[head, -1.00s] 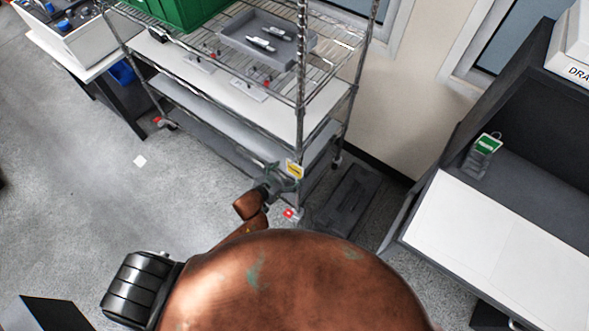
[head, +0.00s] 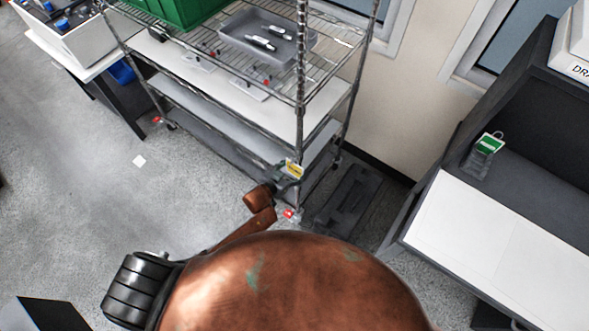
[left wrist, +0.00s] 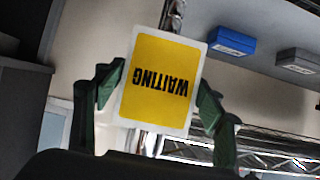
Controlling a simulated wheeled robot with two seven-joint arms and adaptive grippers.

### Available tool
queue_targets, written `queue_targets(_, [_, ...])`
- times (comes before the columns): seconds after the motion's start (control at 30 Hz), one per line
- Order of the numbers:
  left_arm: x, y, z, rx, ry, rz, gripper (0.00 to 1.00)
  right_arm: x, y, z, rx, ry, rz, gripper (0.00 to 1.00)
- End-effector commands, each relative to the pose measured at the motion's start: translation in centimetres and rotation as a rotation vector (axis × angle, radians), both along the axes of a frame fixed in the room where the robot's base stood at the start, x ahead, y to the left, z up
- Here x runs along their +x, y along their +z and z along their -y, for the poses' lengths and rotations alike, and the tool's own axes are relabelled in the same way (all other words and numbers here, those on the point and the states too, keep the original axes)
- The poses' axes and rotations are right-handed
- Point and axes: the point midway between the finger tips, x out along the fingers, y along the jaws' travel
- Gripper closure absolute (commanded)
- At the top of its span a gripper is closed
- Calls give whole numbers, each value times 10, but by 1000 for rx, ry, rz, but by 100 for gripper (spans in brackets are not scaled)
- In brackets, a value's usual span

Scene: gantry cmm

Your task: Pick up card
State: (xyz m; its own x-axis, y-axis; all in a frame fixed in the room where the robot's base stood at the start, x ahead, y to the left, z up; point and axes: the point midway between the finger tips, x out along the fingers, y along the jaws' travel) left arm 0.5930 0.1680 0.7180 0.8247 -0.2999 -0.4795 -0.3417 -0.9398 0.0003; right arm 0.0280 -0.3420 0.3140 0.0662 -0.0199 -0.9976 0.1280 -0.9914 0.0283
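In the left wrist view the card (left wrist: 160,82) fills the middle, upside down and slightly tilted. My left gripper (head: 284,176) is right at the card, its fingers small and partly hidden in the head view. In the left wrist view the left gripper (left wrist: 161,75) has its fingers spread, one by each side edge of the card. I cannot tell whether they touch it. My right gripper is not in view.
The wire rack (head: 300,120) stands close behind the card. A grey tray (head: 232,46) and green bin (head: 180,14) are on its top shelf. A dark grey case (head: 347,203) lies on the floor beside it. A desk (head: 480,235) is at right. Floor at left is mostly clear.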

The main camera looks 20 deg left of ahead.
Motion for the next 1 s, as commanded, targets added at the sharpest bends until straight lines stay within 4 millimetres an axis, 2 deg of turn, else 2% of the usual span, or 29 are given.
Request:
queue_targets(0.3, [0,0,0,0,0,0,58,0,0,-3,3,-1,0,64])
queue_targets(0.57, [0,1,0,0,1,0,58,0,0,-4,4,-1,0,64])
queue_targets(0.77, [0,17,0,0,0,3,58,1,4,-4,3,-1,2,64])
queue_targets(1.0, [-42,14,-16,1,1,-3,58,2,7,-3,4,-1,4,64])
